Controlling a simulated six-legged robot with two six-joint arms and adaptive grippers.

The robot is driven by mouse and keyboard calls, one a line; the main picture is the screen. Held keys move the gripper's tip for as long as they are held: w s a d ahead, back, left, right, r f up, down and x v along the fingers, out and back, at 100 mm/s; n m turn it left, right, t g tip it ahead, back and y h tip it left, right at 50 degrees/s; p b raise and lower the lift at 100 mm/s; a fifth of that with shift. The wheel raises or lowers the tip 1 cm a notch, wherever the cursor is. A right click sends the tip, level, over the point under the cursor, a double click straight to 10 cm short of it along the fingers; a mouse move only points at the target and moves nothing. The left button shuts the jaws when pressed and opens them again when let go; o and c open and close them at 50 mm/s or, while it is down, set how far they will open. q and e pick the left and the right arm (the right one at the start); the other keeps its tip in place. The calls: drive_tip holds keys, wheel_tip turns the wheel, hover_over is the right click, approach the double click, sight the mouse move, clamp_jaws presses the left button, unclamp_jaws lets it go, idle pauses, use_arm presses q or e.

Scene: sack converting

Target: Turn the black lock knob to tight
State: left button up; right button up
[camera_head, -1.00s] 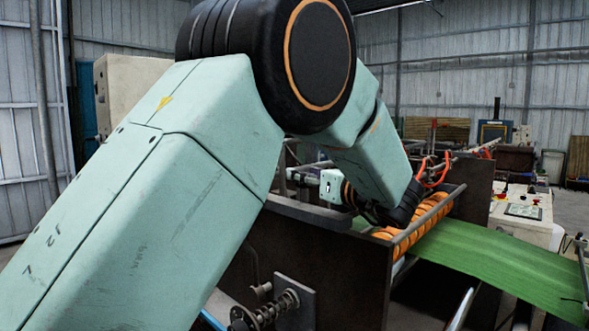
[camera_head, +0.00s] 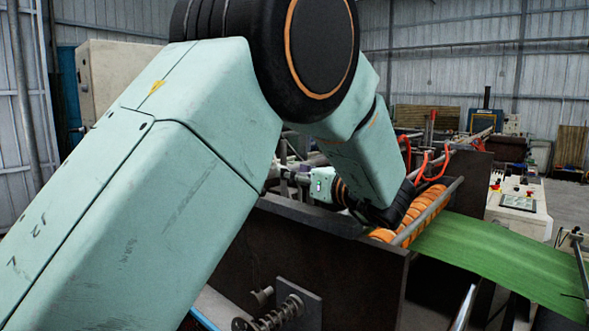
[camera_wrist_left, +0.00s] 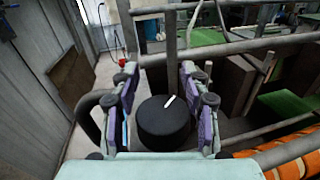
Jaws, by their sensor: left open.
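The black lock knob (camera_wrist_left: 163,124) is a round, dark cap with a short white mark on top, in the left wrist view. The mark leans to the upper right. My left gripper (camera_wrist_left: 158,82) is open, with one finger on each side of the knob and gaps between the fingers and the knob. In the head view my left gripper (camera_head: 296,183) is partly hidden behind my own arm, over the machine's far side. The knob cannot be made out there. My right gripper is in neither view.
The machine's dark side plate (camera_head: 330,265) stands close below my left arm. Orange rollers (camera_head: 425,208) and a green sheet (camera_head: 505,262) lie to its right. A metal bar (camera_wrist_left: 240,47) crosses beyond the fingers in the wrist view. A control panel (camera_head: 518,203) stands farther right.

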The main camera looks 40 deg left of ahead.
use_arm(q)
drive_tip(key=shift+w+d, duration=0.15)
drive_tip(key=shift+w, duration=0.05)
drive_tip(key=shift+s, duration=0.15)
drive_tip(key=shift+c, duration=1.3)
drive_tip(key=c, duration=0.5)
clamp_jaws()
